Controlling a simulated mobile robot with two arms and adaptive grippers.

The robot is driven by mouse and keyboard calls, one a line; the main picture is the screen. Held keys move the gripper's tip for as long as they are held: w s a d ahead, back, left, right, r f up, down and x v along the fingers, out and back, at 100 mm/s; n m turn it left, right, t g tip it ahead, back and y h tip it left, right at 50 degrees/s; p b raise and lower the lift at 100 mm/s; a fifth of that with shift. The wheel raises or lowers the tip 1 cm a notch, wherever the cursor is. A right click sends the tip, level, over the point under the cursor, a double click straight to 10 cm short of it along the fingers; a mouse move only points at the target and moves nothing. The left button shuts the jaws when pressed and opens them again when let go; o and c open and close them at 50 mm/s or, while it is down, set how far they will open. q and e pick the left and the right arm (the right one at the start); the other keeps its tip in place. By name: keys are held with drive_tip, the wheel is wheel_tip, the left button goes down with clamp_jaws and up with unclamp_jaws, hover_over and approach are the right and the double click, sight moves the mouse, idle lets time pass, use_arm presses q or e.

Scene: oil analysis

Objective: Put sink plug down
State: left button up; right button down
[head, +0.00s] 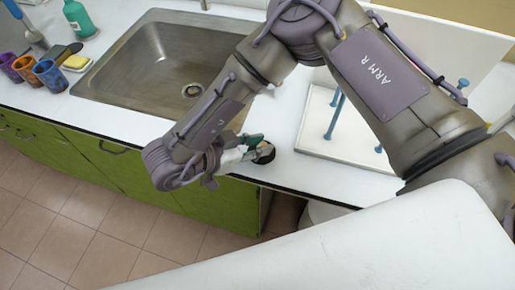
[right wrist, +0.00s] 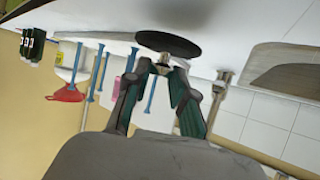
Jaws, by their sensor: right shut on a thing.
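The sink plug (head: 264,154) is a round black disc at the white counter (head: 285,120), right of the sink's front right corner. In the right wrist view, the plug (right wrist: 168,43) shows its disc against the counter surface, with a small metal knob. My right gripper (head: 253,147) is shut on that knob, and its green-and-black fingers (right wrist: 163,70) close around it. I cannot tell whether the disc touches the counter. The steel sink (head: 140,60) has an uncovered drain (head: 192,90). My left gripper is not in view.
A white rack with blue pegs (head: 334,112) stands right of the plug. The counter's front edge is close to the plug.

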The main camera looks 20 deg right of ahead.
wheel_tip(320, 180, down, 3)
drive_tip(key=shift+r, duration=0.1)
drive_tip(key=c, duration=1)
unclamp_jaws()
drive_tip(key=shift+o, duration=0.2)
drive_tip(key=shift+a, duration=0.1)
drive_tip(key=b+v, duration=0.2)
drive_tip(key=v, duration=1)
